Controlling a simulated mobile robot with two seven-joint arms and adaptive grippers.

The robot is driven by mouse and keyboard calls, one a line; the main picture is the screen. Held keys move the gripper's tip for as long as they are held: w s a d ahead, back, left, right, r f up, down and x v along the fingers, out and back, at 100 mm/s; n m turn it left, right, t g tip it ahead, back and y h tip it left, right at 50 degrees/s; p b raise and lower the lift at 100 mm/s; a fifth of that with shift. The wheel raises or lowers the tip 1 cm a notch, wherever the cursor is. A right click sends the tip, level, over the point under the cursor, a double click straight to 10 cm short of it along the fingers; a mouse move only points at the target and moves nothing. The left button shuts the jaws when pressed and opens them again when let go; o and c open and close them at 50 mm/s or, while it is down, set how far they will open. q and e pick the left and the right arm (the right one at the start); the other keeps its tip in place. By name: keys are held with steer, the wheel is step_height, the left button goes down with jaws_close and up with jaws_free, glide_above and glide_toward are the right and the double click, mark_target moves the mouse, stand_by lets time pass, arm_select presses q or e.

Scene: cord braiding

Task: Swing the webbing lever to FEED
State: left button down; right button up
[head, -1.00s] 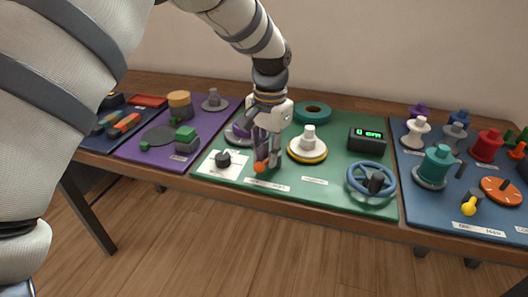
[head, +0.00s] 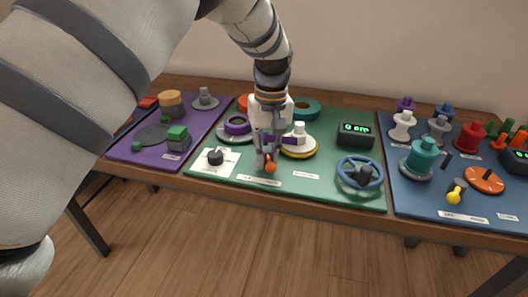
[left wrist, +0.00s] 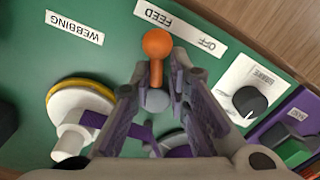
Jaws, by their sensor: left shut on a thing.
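The webbing lever has an orange knob (head: 270,167) on a short orange stem. In the left wrist view the knob (left wrist: 157,43) stands by the FEED word of its label (left wrist: 180,28), away from OFF. My left gripper (head: 265,158) is over the lever on the green board, and its fingers (left wrist: 157,82) are shut on the stem below the knob. The lever's grey base (left wrist: 156,101) shows between the fingers. My right gripper is not in view.
A white spool with a yellow rim (head: 299,151) stands right of the gripper, with a blue handwheel (head: 360,173) and green display (head: 356,135) beyond. A black knob (head: 215,157) on a white plate is to the left. A purple roll (head: 237,126) stands behind.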

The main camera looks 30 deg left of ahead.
arm_select(q)
steer(key=shift+w+d+n, duration=0.25)
steer(key=shift+d+n, duration=0.1)
steer(key=shift+n, duration=0.15)
steer(key=shift+w+r, duration=0.1)
steer(key=shift+r, duration=0.05)
steer(key=c, duration=1.6)
jaws_free()
steer(key=shift+w+d, duration=0.1)
steer(key=shift+w, duration=0.1)
steer(key=shift+s+a, duration=0.15)
steer(key=shift+a, duration=0.05)
step_height(320, 180, up, 12)
steer(key=shift+d, duration=0.15)
